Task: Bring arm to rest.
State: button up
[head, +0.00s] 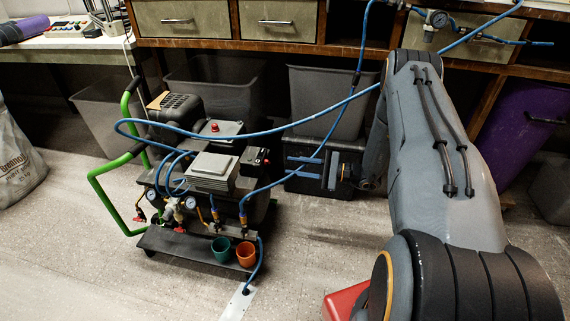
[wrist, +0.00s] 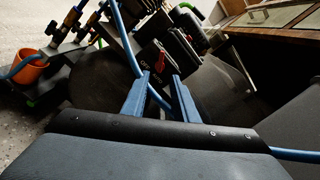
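My arm (head: 440,150) reaches from the lower right of the head view and bends down at its far end. My gripper (head: 290,165) is at mid-height there, pointing left towards the compressor cart (head: 205,180). In the wrist view its two blue fingers (wrist: 161,77) are apart with no object clamped between them. A blue hose (wrist: 130,42) runs down close behind or between the fingers; I cannot tell whether it touches them. The cart's control box (wrist: 168,58) lies beyond the fingertips.
The cart has a green handle (head: 105,185), and a green cup (head: 222,249) and orange cup (head: 246,254) on its front shelf. Blue hose (head: 290,127) loops across to the bench. Dark bins (head: 325,100) stand behind my gripper. Floor (head: 330,240) is clear before the cart's right side.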

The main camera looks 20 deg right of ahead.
jog(key=shift+s+d, duration=0.25)
jog(key=shift+d, duration=0.2)
